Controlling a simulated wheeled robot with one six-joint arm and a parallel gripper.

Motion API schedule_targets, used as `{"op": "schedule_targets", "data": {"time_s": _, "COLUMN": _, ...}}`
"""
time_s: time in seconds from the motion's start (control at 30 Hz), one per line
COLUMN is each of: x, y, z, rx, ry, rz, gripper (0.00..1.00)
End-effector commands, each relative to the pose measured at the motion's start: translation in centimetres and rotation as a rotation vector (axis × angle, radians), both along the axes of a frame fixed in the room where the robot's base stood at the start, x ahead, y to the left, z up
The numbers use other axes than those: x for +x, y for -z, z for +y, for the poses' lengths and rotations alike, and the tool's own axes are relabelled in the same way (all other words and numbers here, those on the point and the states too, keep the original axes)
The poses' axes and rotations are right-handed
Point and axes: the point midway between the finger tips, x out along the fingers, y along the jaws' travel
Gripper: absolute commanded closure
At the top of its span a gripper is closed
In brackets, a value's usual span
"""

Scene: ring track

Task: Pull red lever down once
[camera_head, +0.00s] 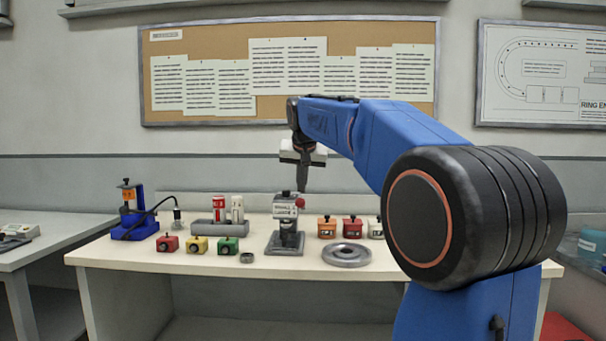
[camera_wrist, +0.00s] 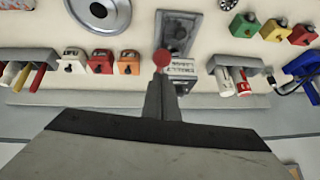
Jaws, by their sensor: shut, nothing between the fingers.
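The red lever's ball knob (camera_head: 300,202) sits at the upper right of a grey press-like stand (camera_head: 286,240) with a white labelled head, in the middle of the table. My gripper (camera_head: 303,188) points down with its fingers closed and empty, just above the knob in the head view. In the wrist view the red knob (camera_wrist: 161,57) shows right at the tips of my closed fingers (camera_wrist: 161,82). I cannot tell whether they touch. The lever's rod is mostly hidden.
On the table (camera_head: 180,258) are red, yellow and green button boxes (camera_head: 198,245) to the left and a grey ring disc (camera_head: 346,254) to the right. Orange and red boxes (camera_head: 352,227) stand behind the disc. A blue device (camera_head: 134,215) stands far left.

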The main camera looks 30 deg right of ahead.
Motion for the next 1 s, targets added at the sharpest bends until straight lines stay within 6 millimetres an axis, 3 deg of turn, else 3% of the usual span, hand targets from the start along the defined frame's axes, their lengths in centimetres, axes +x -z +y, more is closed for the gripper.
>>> {"op": "schedule_targets", "data": {"time_s": 0.2, "x": -0.1, "y": 1.1, "z": 0.2, "rx": 0.001, "ry": 0.000, "rz": 0.001, "gripper": 1.00}}
{"op": "schedule_targets", "data": {"time_s": 0.7, "x": -0.3, "y": 1.5, "z": 0.3, "rx": -0.010, "ry": 0.001, "rz": -0.013, "gripper": 1.00}}
{"op": "schedule_targets", "data": {"time_s": 1.0, "x": -1.4, "y": 4.0, "z": 1.1, "rx": -0.074, "ry": -0.001, "rz": -0.107, "gripper": 1.00}}
